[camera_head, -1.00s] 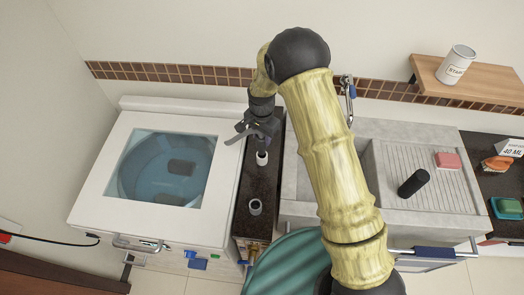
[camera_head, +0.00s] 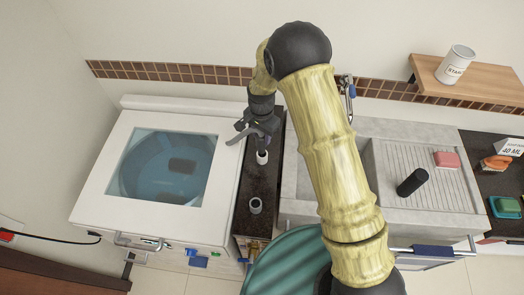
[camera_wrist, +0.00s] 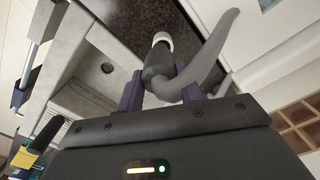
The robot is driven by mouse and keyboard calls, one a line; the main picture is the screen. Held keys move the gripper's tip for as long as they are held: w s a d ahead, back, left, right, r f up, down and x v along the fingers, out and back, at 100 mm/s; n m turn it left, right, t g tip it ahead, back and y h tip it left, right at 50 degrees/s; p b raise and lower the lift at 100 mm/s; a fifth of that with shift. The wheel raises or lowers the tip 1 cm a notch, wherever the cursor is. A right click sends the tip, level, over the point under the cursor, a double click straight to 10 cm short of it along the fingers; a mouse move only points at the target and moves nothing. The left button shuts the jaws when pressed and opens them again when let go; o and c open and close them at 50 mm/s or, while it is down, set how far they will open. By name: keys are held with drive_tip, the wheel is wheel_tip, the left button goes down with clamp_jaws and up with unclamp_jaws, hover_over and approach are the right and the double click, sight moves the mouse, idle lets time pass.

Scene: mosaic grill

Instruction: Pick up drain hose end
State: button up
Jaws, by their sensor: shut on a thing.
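The grey drain hose end (camera_wrist: 162,62) is in the wrist view, with a white tip and a curved grey hose running off to the upper right. My gripper (camera_wrist: 165,92) has its two dark fingers on either side of the grey part and is shut on it. In the head view my gripper (camera_head: 258,132) is above the dark narrow counter between the washer and the sink. The white tip of the hose end (camera_head: 262,157) shows just below it. A bit of grey hose (camera_head: 238,139) sticks out to the left of the gripper.
The white washer (camera_head: 90,195) with a glass lid stands left of the dark counter (camera_head: 262,186). A grey cylindrical fitting (camera_head: 256,206) is at the counter's front. The stone sink (camera_head: 300,190) is on the right, with a black cylinder (camera_head: 412,182) on its ribbed board.

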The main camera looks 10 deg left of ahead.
drive_tip(key=s+d+b, duration=0.1)
drive_tip(key=s, duration=1.8)
idle(2.2)
drive_tip(key=shift+d, duration=0.1)
